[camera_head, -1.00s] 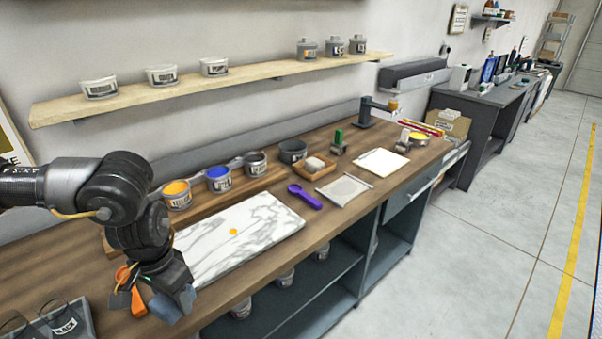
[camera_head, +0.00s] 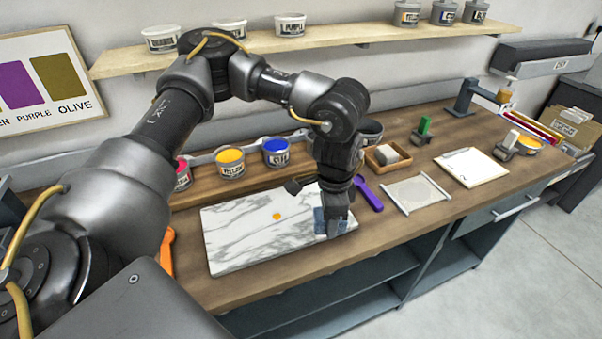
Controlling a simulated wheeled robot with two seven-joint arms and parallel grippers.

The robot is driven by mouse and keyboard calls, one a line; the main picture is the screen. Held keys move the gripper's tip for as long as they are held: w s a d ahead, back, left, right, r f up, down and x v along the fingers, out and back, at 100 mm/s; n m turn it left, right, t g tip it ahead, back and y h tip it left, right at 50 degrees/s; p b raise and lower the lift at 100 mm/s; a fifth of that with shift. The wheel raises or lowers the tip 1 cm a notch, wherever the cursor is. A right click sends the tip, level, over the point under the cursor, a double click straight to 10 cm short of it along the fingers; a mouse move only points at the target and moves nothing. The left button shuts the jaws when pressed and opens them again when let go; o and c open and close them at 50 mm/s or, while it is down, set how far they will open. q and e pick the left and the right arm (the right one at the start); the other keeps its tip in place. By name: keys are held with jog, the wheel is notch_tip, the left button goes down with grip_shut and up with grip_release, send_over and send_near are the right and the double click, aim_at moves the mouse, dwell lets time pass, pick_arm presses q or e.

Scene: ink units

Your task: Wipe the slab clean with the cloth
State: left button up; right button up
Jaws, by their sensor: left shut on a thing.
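The white marble slab (camera_head: 235,245) lies on the wooden bench, with grey veins and one small orange spot (camera_head: 277,216) near its middle. My left gripper (camera_head: 337,214) points down over the slab's right end. It is shut on a blue-grey cloth (camera_head: 322,222), of which only a small part shows beside the fingers. The cloth is at or just above the slab; I cannot tell if it touches. The spot is to the left of the cloth. My right gripper is not in view.
Ink tubs, one yellow (camera_head: 230,161) and one blue (camera_head: 277,152), stand behind the slab. A purple scoop (camera_head: 368,194), a small wooden tray (camera_head: 376,165) and a grey screen (camera_head: 415,194) lie to the right. An orange-handled thing (camera_head: 167,250) lies left of the slab.

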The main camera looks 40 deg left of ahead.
pick_arm(q)
jog(key=w+a+n+p, duration=0.3)
jog(key=a+n, duration=0.3)
jog(key=n, duration=0.9)
jog(key=w+a+n+p, duration=0.3)
jog(key=a+n+p, duration=0.2)
jog(key=n, duration=1)
jog(key=a, duration=0.2)
jog(key=shift+w+a+n, duration=0.3)
jog(key=shift+n, duration=0.1)
